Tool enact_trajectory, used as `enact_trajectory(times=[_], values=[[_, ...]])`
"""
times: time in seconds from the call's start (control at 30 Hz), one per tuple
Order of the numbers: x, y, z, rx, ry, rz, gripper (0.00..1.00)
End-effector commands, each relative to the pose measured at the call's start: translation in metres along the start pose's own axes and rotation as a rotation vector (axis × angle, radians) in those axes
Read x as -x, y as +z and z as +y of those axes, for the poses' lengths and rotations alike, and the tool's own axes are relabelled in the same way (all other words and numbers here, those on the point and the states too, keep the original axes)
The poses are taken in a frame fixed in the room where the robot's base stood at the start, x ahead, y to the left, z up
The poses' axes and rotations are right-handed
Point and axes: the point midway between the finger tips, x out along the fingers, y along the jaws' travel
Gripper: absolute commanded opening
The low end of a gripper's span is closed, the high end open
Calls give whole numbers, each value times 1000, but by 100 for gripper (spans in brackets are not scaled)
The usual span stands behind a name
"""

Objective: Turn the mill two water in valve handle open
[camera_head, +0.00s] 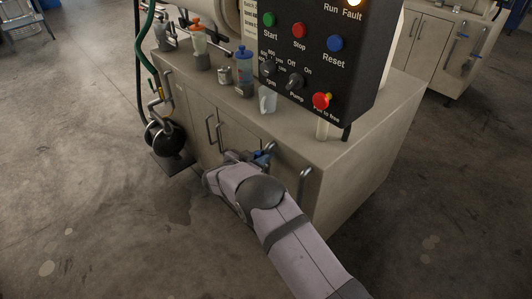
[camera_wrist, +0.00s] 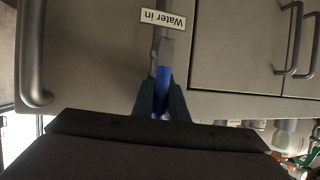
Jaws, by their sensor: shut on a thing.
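The blue water in valve handle (camera_wrist: 163,77) stands between my gripper's fingers in the wrist view. My gripper (camera_wrist: 162,103) is shut on it. A white "Water in" label (camera_wrist: 163,20), upside down in this view, is on the grey pipe just beyond the handle. In the head view my gripper is largely hidden by my own arm, low at the cabinet front. A bit of the blue handle (camera_head: 264,158) shows there beside my wrist. The valve body is mostly hidden, so its open or closed position cannot be told.
The beige mill cabinet (camera_head: 345,160) has bar handles (camera_head: 304,184) near the valve. A dark control panel (camera_head: 318,50) with buttons overhangs the top, where bottles and cups (camera_head: 244,72) stand. A black pump (camera_head: 166,140) sits on the floor at left. The foreground floor is clear.

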Motion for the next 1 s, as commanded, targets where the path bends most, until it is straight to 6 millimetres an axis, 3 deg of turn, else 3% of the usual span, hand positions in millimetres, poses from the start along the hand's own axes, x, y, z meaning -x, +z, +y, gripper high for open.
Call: enact_trajectory(times=[0.63, 0.67, 1.0], values=[[0, -1, -3, 54, 19, -7, 0], [0, -1, -3, 54, 19, -7, 20], [0, 0, -3, 52, 19, -8, 21]])
